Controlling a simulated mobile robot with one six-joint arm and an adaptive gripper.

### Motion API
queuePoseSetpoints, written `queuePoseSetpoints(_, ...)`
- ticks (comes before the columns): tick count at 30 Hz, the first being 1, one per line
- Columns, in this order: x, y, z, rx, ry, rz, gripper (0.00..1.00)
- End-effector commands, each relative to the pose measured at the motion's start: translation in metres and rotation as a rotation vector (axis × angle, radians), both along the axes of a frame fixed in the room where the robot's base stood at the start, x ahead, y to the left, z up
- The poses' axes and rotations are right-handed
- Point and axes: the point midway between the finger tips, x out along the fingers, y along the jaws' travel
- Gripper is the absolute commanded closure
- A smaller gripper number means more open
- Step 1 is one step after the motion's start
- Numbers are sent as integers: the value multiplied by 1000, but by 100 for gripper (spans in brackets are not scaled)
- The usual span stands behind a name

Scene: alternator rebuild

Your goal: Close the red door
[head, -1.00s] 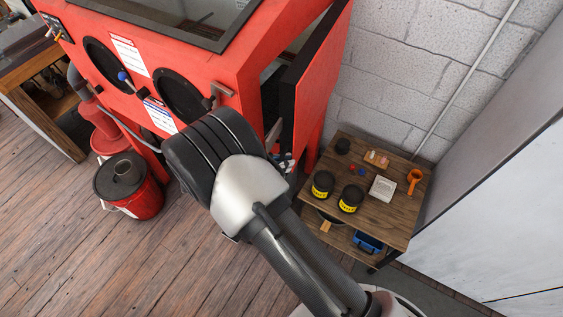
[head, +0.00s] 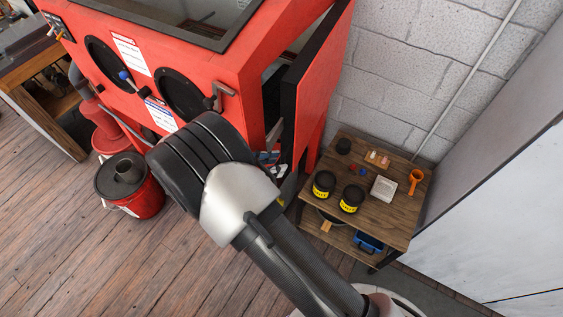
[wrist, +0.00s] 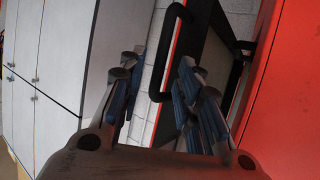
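The red door (head: 325,88) is on the right side of the red cabinet (head: 210,70). It stands partly open, with a dark gap between it and the cabinet body and its black edge facing me. In the wrist view the door's dark edge (wrist: 208,50) runs behind the right finger, and a black bar handle (wrist: 172,45) shows above and between the fingers. My gripper (wrist: 158,68) is open, with its fingers apart and nothing visibly clamped. In the head view my wrist hides most of it, low by the door's bottom edge. I cannot tell whether a finger touches the door.
A block wall (head: 410,60) is behind. A red bucket (head: 130,185) stands on the floor at left.

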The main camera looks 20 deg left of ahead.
Motion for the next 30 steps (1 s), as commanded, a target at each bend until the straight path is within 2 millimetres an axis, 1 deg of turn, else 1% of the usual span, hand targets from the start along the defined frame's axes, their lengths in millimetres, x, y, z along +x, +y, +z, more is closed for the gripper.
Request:
queuePoseSetpoints(1,-7,10,5,1,-1,4,69)
queuePoseSetpoints(6,-29,34,18,2,0,3,69)
queuePoseSetpoints(12,-46,53,29,0,0,1,69)
queuePoseSetpoints(16,-50,58,32,-2,0,-1,69)
queuePoseSetpoints(24,-50,58,32,-1,1,-1,69)
queuePoseSetpoints(27,-50,58,36,-1,1,-1,76)
queuePoseSetpoints(29,-50,58,44,-1,1,0,80)
queuePoseSetpoints(30,-50,58,52,-1,1,0,83)
